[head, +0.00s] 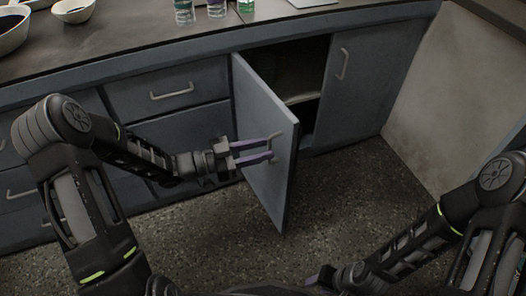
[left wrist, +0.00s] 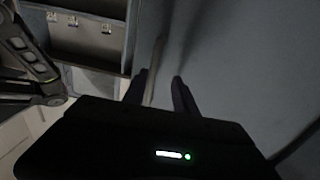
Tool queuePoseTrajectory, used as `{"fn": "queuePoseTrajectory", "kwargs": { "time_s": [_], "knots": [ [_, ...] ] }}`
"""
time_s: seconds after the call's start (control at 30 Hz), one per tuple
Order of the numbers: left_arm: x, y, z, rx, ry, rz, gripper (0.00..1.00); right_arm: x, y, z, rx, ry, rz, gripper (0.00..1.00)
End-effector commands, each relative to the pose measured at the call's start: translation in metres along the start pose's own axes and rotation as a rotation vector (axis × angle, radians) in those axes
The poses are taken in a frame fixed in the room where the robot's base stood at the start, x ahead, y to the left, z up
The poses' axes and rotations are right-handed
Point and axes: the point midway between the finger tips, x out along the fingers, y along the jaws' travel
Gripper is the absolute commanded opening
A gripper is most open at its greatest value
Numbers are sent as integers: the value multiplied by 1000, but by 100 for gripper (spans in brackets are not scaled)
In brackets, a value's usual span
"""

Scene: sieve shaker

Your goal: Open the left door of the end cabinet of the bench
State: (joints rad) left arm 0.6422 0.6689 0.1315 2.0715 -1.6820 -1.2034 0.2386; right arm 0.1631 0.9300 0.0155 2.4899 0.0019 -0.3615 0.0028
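The left door (head: 265,130) of the end cabinet stands swung well out from the dark opening (head: 300,75). Its bar handle (head: 273,145) is on the face turned toward my left gripper (head: 262,151). The purple fingers reach to the handle and are apart. In the left wrist view the handle (left wrist: 156,70) shows between the fingertips of the left gripper (left wrist: 160,82), with a gap to the right finger. My right gripper (head: 320,276) is low in the head view, away from the cabinet, and mostly hidden by its arm.
The right door (head: 365,85) of the cabinet is closed. Drawers (head: 170,90) are left of the opening. Bowls (head: 73,10) and small jars (head: 216,8) stand on the bench top (head: 130,42). The speckled floor (head: 345,200) right of the open door is clear.

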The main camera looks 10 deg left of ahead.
Motion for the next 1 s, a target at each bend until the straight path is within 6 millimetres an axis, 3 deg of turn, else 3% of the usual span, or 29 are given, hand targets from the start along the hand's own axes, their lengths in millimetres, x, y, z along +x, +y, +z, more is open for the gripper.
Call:
{"fn": "queuePoseTrajectory", "kwargs": {
  "time_s": [0.17,1.0],
  "knots": [
    [0,-4,-1,2,1,-9,31,0,0,0,0,0,0,36],
    [0,1,-1,-1,3,2,31,-1,0,0,0,0,0,36]
  ]
}}
